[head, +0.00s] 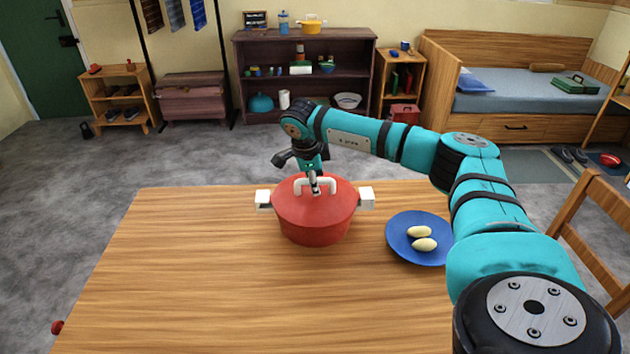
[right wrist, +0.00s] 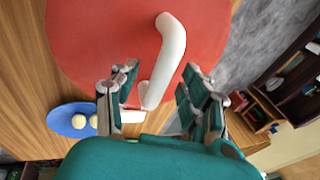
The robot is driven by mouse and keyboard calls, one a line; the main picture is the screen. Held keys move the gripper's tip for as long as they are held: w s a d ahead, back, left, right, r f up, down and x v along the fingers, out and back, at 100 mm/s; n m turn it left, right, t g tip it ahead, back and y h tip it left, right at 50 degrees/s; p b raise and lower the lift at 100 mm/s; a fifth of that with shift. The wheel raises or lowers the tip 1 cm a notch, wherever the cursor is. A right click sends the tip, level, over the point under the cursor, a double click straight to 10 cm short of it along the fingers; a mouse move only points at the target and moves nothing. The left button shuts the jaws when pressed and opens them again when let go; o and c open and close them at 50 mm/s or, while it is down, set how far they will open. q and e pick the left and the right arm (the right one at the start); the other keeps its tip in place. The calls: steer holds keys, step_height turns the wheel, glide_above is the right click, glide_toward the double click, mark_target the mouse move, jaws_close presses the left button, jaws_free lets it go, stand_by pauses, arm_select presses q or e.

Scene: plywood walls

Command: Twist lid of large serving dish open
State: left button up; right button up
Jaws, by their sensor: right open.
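The large serving dish (head: 310,228) is a red pot with white side handles, standing on the wooden table. Its red lid (head: 330,207) is seated on top and has a white arched handle (head: 303,184). My right gripper (head: 317,186) points down over the lid at the handle. In the right wrist view, the lid (right wrist: 105,45) fills the upper part and its white handle (right wrist: 170,60) reaches down between the fingers. My right gripper (right wrist: 155,92) is open, with a finger on either side of the handle and gaps showing. My left gripper is in neither view.
The table (head: 190,275) is clear on the left. A wooden chair (head: 585,225) stands at the right.

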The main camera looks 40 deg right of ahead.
steer(key=shift+d+f, duration=0.1)
steer(key=shift+f, duration=0.3)
jaws_close()
steer(key=n, duration=0.2)
steer(key=shift+n+t+p, duration=0.3)
steer(key=shift+w+d, duration=0.1)
steer(key=shift+w, duration=0.1)
